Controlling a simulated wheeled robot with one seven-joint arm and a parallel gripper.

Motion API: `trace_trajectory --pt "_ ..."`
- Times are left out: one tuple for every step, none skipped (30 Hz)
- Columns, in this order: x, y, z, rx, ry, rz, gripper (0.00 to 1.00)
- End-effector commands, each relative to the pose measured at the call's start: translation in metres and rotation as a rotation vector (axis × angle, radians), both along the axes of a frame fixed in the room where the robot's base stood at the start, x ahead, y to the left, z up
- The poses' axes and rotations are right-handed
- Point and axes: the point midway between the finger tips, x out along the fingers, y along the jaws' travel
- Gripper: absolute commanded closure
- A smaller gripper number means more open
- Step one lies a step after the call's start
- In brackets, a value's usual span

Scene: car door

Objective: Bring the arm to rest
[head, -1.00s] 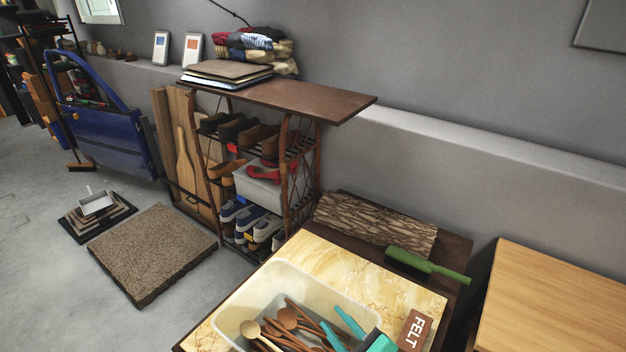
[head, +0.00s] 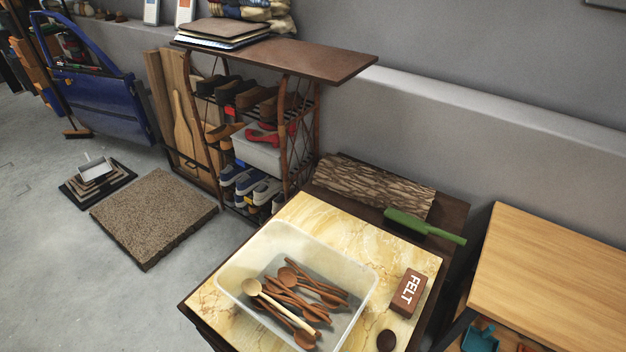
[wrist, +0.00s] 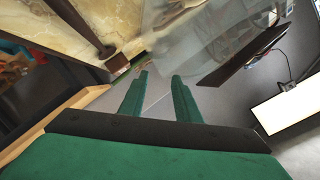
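My gripper (wrist: 160,76) shows in the wrist view as two green fingers with a clear gap between them. It is open and nothing is between the fingertips. My gripper and arm do not show for sure in the head view. A translucent tub (head: 357,296) with several wooden spoons (head: 293,285) stands on a yellow marble-topped table (head: 315,215). The marble top's edge (wrist: 75,22) also shows at the upper left of the wrist view.
A green brush (head: 422,226) lies behind. A light wooden table (head: 560,285) stands at right, with a teal object (head: 480,339) below. A shoe rack (head: 285,62) stands behind; floor at left is partly clear.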

Motion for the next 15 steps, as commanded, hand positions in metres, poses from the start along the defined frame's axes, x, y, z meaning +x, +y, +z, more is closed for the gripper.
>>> trace_trajectory --pt "-0.014 0.009 -0.004 -0.054 0.025 0.025 0.7" --pt "-0.021 0.013 -0.005 -0.092 0.036 0.039 0.7" --pt "-0.03 0.02 -0.005 -0.143 0.049 0.059 0.7" --pt "-0.037 0.024 -0.005 -0.183 0.059 0.076 0.7" --pt "-0.044 0.028 -0.005 -0.225 0.068 0.093 0.7" --pt "-0.053 0.035 -0.004 -0.281 0.078 0.119 0.7" --pt "-0.061 0.04 -0.003 -0.325 0.087 0.138 0.7" --pt "-0.069 0.045 -0.002 -0.37 0.094 0.161 0.7" --pt "-0.078 0.052 0.0 -0.429 0.101 0.189 0.7" --pt "-0.085 0.057 0.002 -0.472 0.107 0.212 0.7" --pt "-0.092 0.061 0.004 -0.515 0.11 0.232 0.7" --pt "-0.1 0.067 0.007 -0.567 0.112 0.258 0.7" --pt "-0.105 0.07 0.009 -0.601 0.112 0.276 0.7" --pt "-0.11 0.074 0.011 -0.633 0.113 0.293 0.7" --pt "-0.115 0.078 0.013 -0.669 0.112 0.312 0.7"
